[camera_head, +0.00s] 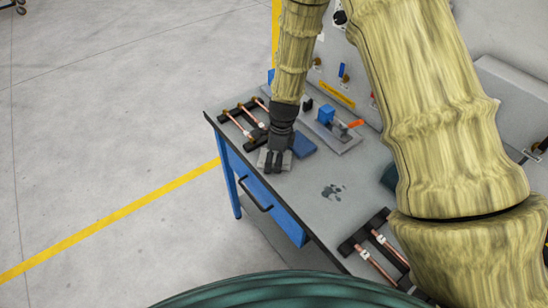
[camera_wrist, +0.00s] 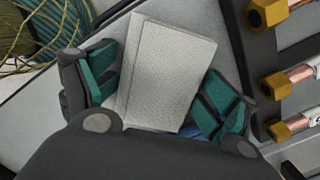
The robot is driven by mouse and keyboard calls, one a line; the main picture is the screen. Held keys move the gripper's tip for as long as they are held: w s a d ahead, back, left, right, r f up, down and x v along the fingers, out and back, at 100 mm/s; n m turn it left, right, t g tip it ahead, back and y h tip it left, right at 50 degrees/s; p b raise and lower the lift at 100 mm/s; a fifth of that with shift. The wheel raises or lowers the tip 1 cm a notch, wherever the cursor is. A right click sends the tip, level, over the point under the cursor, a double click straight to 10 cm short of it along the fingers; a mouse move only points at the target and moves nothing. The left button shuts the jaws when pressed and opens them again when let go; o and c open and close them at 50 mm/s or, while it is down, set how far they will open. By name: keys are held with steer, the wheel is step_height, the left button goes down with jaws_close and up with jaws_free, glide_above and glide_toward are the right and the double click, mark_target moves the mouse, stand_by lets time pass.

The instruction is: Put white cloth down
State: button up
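The white cloth (camera_wrist: 170,65) is a flat, folded, textured rectangle between the two green-padded fingers of my gripper (camera_wrist: 157,92) in the wrist view. Its right edge meets the right finger. A thin gap shows beside the upper part of the left finger. In the head view my gripper (camera_head: 273,161) points down at the workbench (camera_head: 310,185) near its front edge. The cloth (camera_head: 287,160) shows pale around the fingertips, low at the bench top. The fingers stand apart, but I cannot tell whether they press on the cloth. Part of it is hidden behind them.
A rack with copper tubes (camera_head: 240,122) stands close behind and left of my gripper; it also shows in the wrist view (camera_wrist: 298,80). A blue block (camera_head: 303,145) lies just right of the cloth. Another copper-tube rack (camera_head: 378,250) is nearer.

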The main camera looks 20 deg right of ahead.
steer(key=shift+w+r, duration=0.1)
steer(key=shift+r, duration=0.05)
steer(key=shift+w+r, duration=0.1)
steer(key=shift+r, duration=0.55)
step_height(320, 180, up, 12)
steer(key=d+b, duration=0.1)
steer(key=b, duration=0.2)
steer(key=shift+s+d+f, duration=0.15)
steer(key=shift+s+d, duration=0.05)
steer(key=shift+s, duration=0.15)
stand_by(0.4)
